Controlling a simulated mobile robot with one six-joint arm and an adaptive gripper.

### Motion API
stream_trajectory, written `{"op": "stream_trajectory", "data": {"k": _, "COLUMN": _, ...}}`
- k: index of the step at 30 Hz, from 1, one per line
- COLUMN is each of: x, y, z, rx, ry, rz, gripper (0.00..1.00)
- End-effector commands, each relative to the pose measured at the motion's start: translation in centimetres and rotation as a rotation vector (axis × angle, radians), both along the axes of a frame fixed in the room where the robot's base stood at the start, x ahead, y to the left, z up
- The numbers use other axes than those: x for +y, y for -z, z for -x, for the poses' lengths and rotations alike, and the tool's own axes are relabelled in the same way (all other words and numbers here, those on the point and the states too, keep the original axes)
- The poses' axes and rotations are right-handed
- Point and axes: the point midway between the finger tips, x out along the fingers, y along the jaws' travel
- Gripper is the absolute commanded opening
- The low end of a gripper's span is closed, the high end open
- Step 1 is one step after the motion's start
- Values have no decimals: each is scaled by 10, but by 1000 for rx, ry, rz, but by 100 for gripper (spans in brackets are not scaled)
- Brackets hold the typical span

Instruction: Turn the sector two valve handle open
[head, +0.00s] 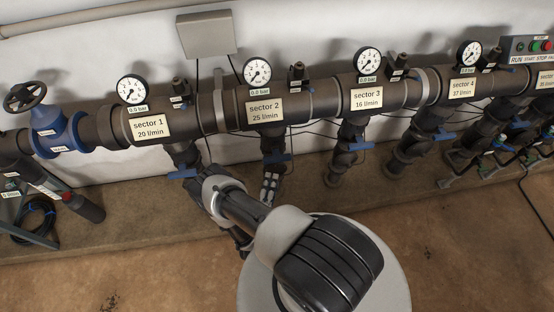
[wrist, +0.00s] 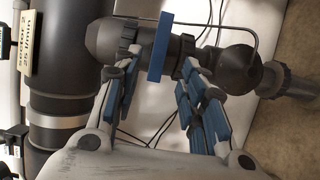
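The sector two valve handle (head: 277,157) is a blue bar on the dark branch pipe below the "sector 2, 25 l/min" label (head: 265,109). It lies crosswise to that pipe. In the wrist view the blue handle (wrist: 160,47) stands upright in the picture, between and slightly beyond my fingertips. My gripper (wrist: 160,68) is open, with one blue-padded finger on each side of the handle. I see no clear contact. In the head view my gripper (head: 269,184) is just below the handle, partly hidden by my arm. The sector 2 gauge (head: 257,71) shows 0.0 bar.
Similar blue handles sit on the branches of sector 1 (head: 182,173) and sector 3 (head: 354,147). A thin cable (wrist: 245,27) loops past the valve. A blue valve with a black handwheel (head: 25,96) is at the left. The floor in front is clear.

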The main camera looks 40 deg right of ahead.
Motion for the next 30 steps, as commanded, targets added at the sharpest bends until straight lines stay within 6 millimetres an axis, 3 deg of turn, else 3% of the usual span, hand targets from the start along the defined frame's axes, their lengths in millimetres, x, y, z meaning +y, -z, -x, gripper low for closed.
{"op": "stream_trajectory", "data": {"k": 15, "x": -79, "y": 1, "z": -57, "rx": -3, "ry": 2, "rz": 0, "gripper": 38}}
{"op": "stream_trajectory", "data": {"k": 21, "x": -90, "y": 0, "z": -66, "rx": -1, "ry": 1, "rz": -1, "gripper": 38}}
{"op": "stream_trajectory", "data": {"k": 30, "x": -91, "y": 0, "z": -67, "rx": 0, "ry": -1, "rz": 0, "gripper": 38}}
